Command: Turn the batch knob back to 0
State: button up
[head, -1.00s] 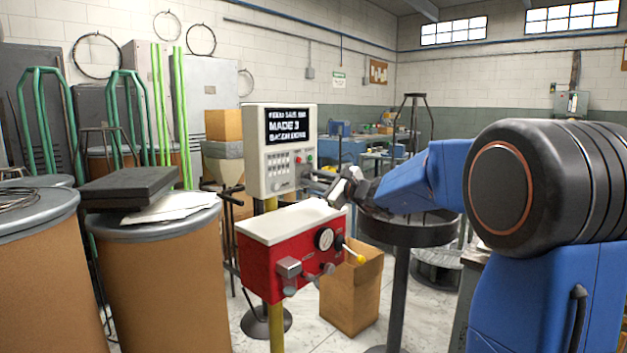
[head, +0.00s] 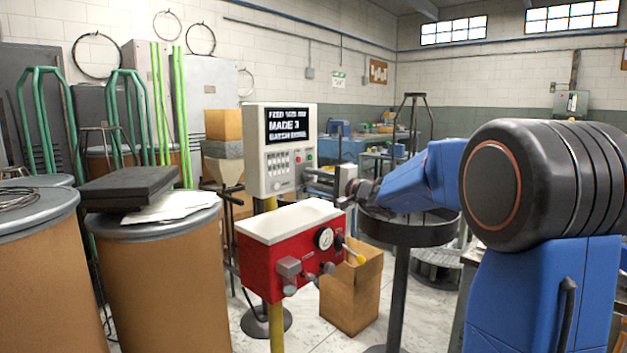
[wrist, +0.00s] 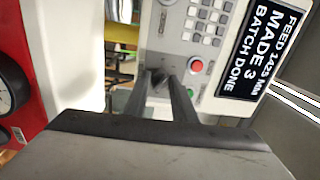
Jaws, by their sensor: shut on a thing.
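The grey control box (head: 256,155) stands on a yellow post, its screen (head: 289,125) reading MADE 3 with BATCH DONE below. The screen also shows turned on its side in the wrist view (wrist: 262,50). My gripper (head: 308,179) is at the box's lower right front. In the wrist view my gripper (wrist: 165,80) is shut on a small dark knob (wrist: 158,75), seen between the fingertips below the red button (wrist: 197,66) and green button (wrist: 188,91). The fingers hide most of the knob, and I cannot read its scale or pointer.
A red machine box (head: 262,262) with a gauge (head: 324,238) and a yellow-tipped lever (head: 360,259) stands just below and in front of my gripper. A round dark stand (head: 408,232) is under my arm. A cardboard box (head: 350,295) sits on the floor.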

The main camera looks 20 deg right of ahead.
jog(key=n, duration=0.6)
jog(key=shift+f, duration=0.1)
jog(key=shift+n, duration=0.4)
jog(key=o, duration=1)
jog(key=shift+o, duration=0.2)
jog(key=r+v, duration=0.1)
jog(key=v, duration=1.6)
jog(key=shift+d+f, duration=0.3)
jog(key=shift+d, duration=0.05)
